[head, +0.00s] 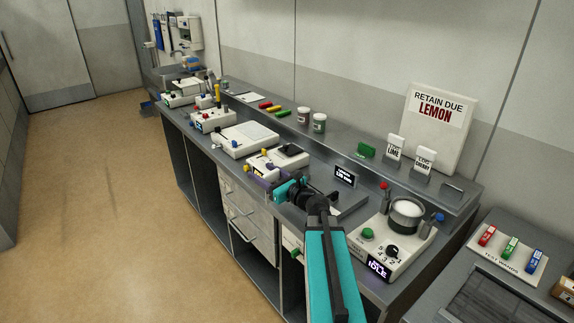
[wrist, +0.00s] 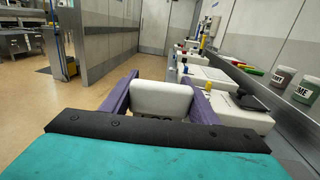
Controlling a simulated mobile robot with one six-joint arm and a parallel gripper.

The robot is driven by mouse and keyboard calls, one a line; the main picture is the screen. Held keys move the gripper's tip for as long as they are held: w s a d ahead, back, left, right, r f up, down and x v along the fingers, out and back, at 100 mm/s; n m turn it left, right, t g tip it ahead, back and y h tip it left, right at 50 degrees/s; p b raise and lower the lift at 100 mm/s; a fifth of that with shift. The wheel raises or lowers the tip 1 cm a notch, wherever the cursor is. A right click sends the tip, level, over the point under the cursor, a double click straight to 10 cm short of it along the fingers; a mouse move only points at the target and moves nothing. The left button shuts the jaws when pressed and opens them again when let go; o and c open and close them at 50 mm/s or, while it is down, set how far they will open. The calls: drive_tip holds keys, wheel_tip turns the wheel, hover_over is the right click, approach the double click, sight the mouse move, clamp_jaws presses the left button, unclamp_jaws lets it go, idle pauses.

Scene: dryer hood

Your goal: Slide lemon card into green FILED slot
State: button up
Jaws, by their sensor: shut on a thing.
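My gripper (wrist: 157,92) has purple fingers, shut on the sides of a white card (wrist: 165,100) with dark lettering along its lower edge. The lettering is mostly hidden by my wrist, so I cannot read it as lemon. In the head view my gripper (head: 268,175) is over the counter's front edge, beside the white instruments; the card is hard to make out there. A small green block-like holder (head: 366,150) stands on the raised back shelf, well to the right of my gripper; I cannot read any FILED label on it.
A LIME card (head: 394,148) and a CHERRY card (head: 424,160) stand right of the green holder. An empty dark holder (head: 452,190) follows. A sign (head: 440,118) reads RETAIN DUE LEMON. Jars (head: 319,123) stand left.

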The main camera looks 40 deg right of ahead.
drive_tip(key=s+a+f+n+g+y+b, duration=0.1)
drive_tip(key=s+a+f+n+g+y, duration=0.1)
drive_tip(key=a, duration=0.7)
drive_tip(key=s+a+f+n+g+y, duration=0.2)
drive_tip(key=a+y, duration=0.4)
drive_tip(key=a, duration=0.4)
drive_tip(key=s+a+f+n+g+y+b, duration=0.1)
drive_tip(key=s+a+f+n+g+y, duration=0.1)
drive_tip(key=a, duration=0.8)
drive_tip(key=f+n+g+y, duration=0.1)
drive_tip(key=n+y, duration=0.1)
drive_tip(key=n, duration=0.1)
drive_tip(key=shift+s+a+b, duration=0.25)
drive_tip(key=shift+b, duration=0.05)
drive_tip(key=shift+s+f, duration=0.1)
drive_tip(key=shift+s, duration=0.05)
